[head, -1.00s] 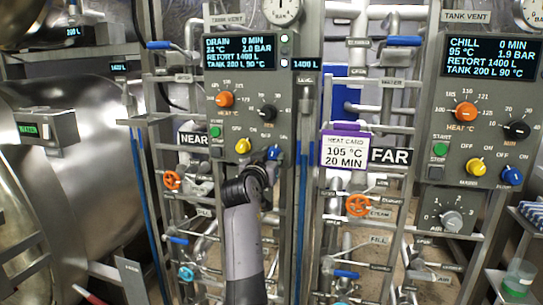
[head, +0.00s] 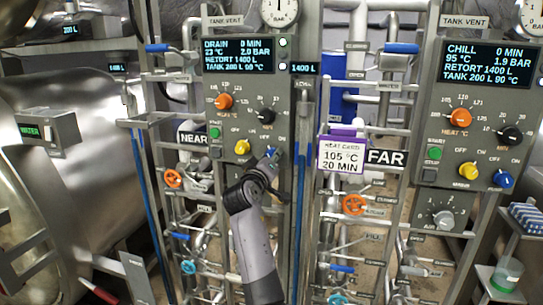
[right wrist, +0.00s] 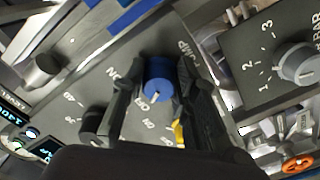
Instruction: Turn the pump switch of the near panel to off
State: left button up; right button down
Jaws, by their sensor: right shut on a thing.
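The near panel (head: 230,125) stands left of centre in the head view, with the NEAR sign beside it. Its pump switch is a blue knob (right wrist: 158,80) at the panel's lower right; in the head view it is mostly hidden by my gripper. My right gripper (head: 270,157) reaches up to it from below. In the right wrist view the two dark fingers (right wrist: 153,95) are shut on the knob, one on each side. The knob's white mark points down in that view, near the OFF lettering; ON is further left. My left gripper is out of view.
A yellow knob (head: 242,147) sits close left of the blue one, with a black knob (head: 266,115) and an orange heat knob (head: 223,101) above. A heat card (head: 342,152) hangs to the right. The far panel (head: 480,130) stands at the right.

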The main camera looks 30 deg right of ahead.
jog(key=shift+n, duration=0.3)
jog(key=c, duration=1.3)
grip_release()
jog(key=shift+a, duration=0.1)
jog(key=v, duration=0.7)
jog(key=shift+s+a, duration=0.1)
jog(key=shift+s, duration=0.1)
